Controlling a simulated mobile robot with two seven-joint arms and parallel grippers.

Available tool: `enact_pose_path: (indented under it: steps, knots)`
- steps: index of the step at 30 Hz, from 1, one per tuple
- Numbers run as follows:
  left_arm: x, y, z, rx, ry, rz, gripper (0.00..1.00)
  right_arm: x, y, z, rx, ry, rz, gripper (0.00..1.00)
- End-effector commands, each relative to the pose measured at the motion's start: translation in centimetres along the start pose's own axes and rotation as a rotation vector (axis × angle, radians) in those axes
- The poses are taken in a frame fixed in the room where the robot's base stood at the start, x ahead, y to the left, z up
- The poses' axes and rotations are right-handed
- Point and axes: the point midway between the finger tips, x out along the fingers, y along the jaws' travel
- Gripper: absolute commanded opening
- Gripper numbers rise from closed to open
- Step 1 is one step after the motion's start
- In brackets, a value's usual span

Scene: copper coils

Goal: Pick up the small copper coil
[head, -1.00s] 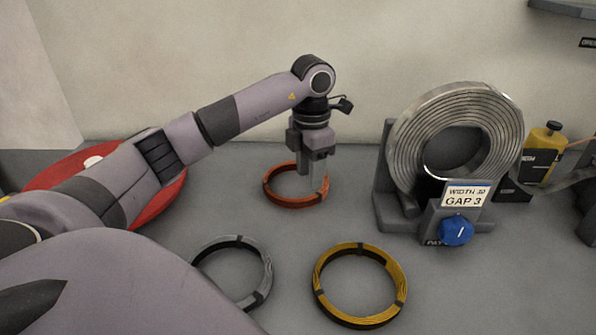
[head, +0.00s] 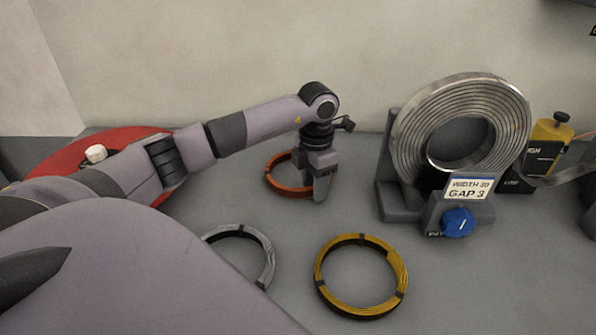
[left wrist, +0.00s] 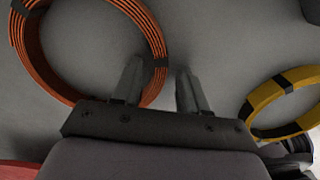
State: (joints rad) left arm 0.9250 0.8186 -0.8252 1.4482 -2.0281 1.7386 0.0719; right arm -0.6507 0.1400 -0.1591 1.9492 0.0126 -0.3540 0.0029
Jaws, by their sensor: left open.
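The copper coil (head: 274,184) is an orange-brown ring with dark bands, lying flat on the grey table. My left gripper (head: 321,192) is at its right side in the head view and hides part of its rim. In the left wrist view the left gripper (left wrist: 158,68) is open. The copper coil (left wrist: 147,30) has its banded right rim showing between the two fingers, close to the left finger. The right finger is outside the ring. I cannot tell how high the fingertips are above the table. My right gripper is not in view.
A yellow coil (head: 318,272) and a grey coil (head: 269,262) lie nearer on the table. A large silver coil (head: 405,130) stands in a grey holder with a blue knob (head: 458,222). A red disc (head: 60,155) is at the left.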

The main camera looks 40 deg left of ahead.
Motion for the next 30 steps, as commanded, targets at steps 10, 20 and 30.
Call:
enact_pose_path:
  steps: [10, 20, 30]
  knots:
    - [-0.2, 0.0, 0.1, 0.001, -0.003, 0.001, 0.0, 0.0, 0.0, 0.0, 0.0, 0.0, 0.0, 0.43]
    - [-0.6, 0.0, 0.1, 0.0, -0.004, 0.001, 0.0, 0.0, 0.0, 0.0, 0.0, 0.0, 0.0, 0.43]
    - [-5.7, 0.1, 0.2, 0.0, -0.009, 0.003, 0.0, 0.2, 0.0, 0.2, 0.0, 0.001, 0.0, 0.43]
